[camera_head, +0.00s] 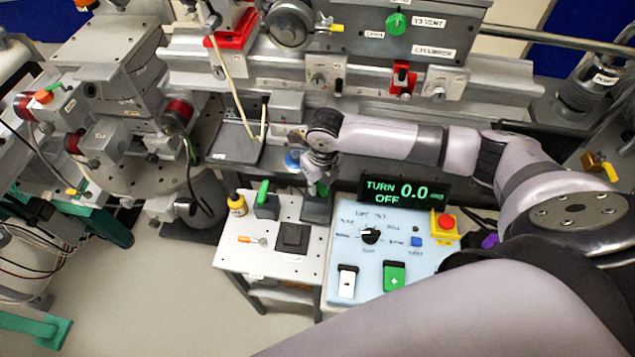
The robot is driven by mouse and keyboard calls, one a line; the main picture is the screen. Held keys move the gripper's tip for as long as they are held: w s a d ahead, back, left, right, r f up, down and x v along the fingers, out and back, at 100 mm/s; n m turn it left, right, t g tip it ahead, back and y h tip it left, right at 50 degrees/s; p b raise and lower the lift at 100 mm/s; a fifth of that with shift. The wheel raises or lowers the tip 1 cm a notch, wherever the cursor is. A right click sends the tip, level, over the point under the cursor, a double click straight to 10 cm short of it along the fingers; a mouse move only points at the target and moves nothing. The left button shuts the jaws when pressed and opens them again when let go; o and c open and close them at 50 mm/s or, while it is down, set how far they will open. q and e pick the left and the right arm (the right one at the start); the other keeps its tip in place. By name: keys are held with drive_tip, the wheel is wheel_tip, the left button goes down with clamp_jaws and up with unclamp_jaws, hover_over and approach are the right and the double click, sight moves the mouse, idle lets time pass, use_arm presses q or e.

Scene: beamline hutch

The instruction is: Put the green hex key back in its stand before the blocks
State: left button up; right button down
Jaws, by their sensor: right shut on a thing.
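My right gripper (318,180) reaches down over the back right of the small white table. It is shut on a small green piece (322,188), which I take for the green hex key; the fingers hide most of it. Directly below stands a dark block-like stand (316,209). I cannot tell whether the key is in the stand or just above it. To the left, another green-handled piece (263,190) stands upright in a second dark holder (267,209). My left gripper is not in view.
The white table (235,260) also carries a yellow bottle (237,205), a black square pad (292,238) and an orange-handled tool (246,239). A control panel (345,255) with a display (405,193) adjoins on the right. Beamline equipment and a rail stand behind.

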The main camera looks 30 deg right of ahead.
drive_tip(key=shift+f, duration=0.2)
drive_tip(key=c, duration=1.6)
unclamp_jaws()
drive_tip(key=shift+r, duration=0.1)
drive_tip(key=shift+r, duration=0.3)
drive_tip(key=r, duration=0.4)
drive_tip(key=s+r+b, duration=0.1)
drive_tip(key=r, duration=0.6)
drive_tip(key=shift+s+d+r, duration=0.15)
drive_tip(key=shift+r, duration=0.2)
